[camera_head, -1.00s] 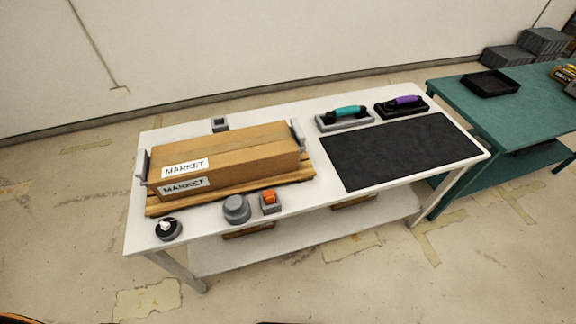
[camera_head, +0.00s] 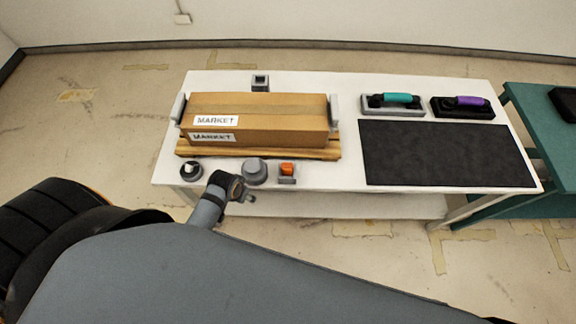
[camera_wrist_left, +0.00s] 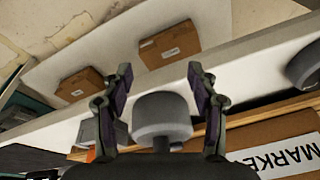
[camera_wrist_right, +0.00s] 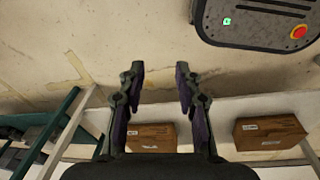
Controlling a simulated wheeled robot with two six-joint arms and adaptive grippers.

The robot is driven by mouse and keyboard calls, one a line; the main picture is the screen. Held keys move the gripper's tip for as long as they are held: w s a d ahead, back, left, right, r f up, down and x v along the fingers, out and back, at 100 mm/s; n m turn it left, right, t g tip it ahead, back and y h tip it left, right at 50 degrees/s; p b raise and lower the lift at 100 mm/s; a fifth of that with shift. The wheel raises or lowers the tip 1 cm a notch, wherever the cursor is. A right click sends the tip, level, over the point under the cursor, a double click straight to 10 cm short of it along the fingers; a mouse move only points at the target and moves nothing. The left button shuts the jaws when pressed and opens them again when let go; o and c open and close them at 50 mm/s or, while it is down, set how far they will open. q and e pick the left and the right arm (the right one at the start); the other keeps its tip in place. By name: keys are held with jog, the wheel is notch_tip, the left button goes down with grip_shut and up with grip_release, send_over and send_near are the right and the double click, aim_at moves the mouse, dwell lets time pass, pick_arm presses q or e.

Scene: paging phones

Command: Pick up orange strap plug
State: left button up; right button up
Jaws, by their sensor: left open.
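The orange strap plug (camera_head: 287,168) sits in a small grey holder (camera_head: 287,180) at the front edge of the white table. In the left wrist view the orange plug (camera_wrist_left: 91,155) shows only as a sliver beside a finger. My left gripper (camera_wrist_left: 160,75) is open. A grey round knob-like part (camera_wrist_left: 162,112) appears between its fingers, apparently untouched. In the head view my left wrist reaches the table's front edge, left of the plug, and the fingers are hard to make out. My right gripper (camera_wrist_right: 159,72) is open and empty in its wrist view, outside the head view.
A cardboard box (camera_head: 260,115) marked MARKET lies on a wooden board behind the plug. The grey round part (camera_head: 254,170) stands just left of the plug, with a dark round piece (camera_head: 191,170) further left. A black mat (camera_head: 440,155) covers the right side. Boxes (camera_wrist_right: 270,132) lie on the lower shelf.

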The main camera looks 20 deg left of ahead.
pick_arm(q)
notch_tip(320, 180, up, 8)
jog(key=m+g+h+p, duration=0.2)
jog(key=m+h, duration=0.3)
jog(key=m, duration=0.8)
send_near(287, 166)
jog(key=x, duration=0.5)
jog(key=shift+s+p, duration=0.1)
jog(key=shift+p, duration=0.2)
jog(key=shift+d+f+p, duration=0.2)
jog(key=shift+f+p, duration=0.2)
jog(key=shift+p, duration=0.1)
jog(key=p+x, duration=0.1)
jog(key=x, duration=0.2)
jog(key=shift+d+f, duration=0.15)
jog(key=shift+f, duration=0.2)
jog(key=shift+w+f, duration=0.25)
grip_shut()
pick_arm(e)
jog(key=r, duration=0.1)
jog(key=s+r, duration=0.1)
jog(key=r, duration=0.2)
jog(key=shift+s+a+r, duration=0.35)
